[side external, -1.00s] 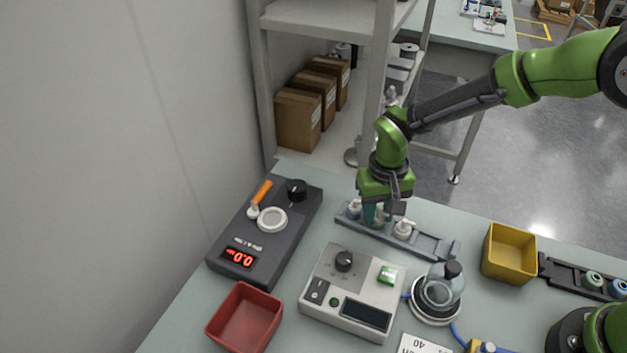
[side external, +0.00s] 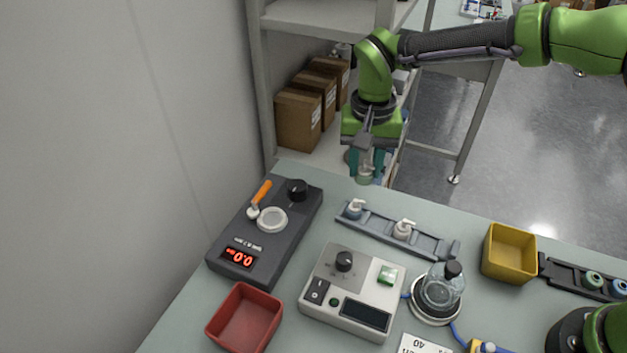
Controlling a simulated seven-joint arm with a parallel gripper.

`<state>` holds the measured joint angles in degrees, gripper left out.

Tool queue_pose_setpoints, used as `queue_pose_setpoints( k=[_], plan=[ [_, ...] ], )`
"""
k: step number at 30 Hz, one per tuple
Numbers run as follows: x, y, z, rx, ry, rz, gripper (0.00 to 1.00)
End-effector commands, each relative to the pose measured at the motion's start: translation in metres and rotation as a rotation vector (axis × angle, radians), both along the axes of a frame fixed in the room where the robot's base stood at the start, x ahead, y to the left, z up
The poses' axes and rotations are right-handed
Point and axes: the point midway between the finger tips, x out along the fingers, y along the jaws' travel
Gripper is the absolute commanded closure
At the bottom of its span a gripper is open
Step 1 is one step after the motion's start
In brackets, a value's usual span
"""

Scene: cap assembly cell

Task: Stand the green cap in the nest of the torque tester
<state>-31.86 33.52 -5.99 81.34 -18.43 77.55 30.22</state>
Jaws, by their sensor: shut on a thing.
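My gripper (side external: 365,168) is shut on a pale green cap (side external: 365,177) and holds it in the air above the back edge of the bench, behind the grey rack. The fingers hide much of the cap. The torque tester is probably the dark grey box (side external: 288,254) to the left, with a red display reading 0.0. Its round whitish nest (side external: 272,219) appears empty. My gripper is to the right of the nest, higher and apart from it.
An orange-handled tool (side external: 261,193) and black knob (side external: 297,189) stand beside the nest. A light control box (side external: 352,292), red bin (side external: 244,319) and yellow bin (side external: 509,253) stand nearby.

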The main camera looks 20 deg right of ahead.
Motion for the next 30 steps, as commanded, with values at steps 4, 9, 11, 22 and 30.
queue_pose_setpoints(
  k=[4,9,11,22,30],
  plan=[
    [0.026,0.032,0.005,-0.009,-0.001,-0.293,0.80],
    [0.044,0.069,0.011,-0.014,-0.006,-0.631,0.80],
    [0.047,0.083,0.012,-0.015,-0.009,-0.747,0.80],
    [0.034,0.156,0.013,-0.002,-0.015,-1.324,0.80],
    [0.025,0.171,0.010,0.002,-0.011,-1.455,0.80]
  ],
)
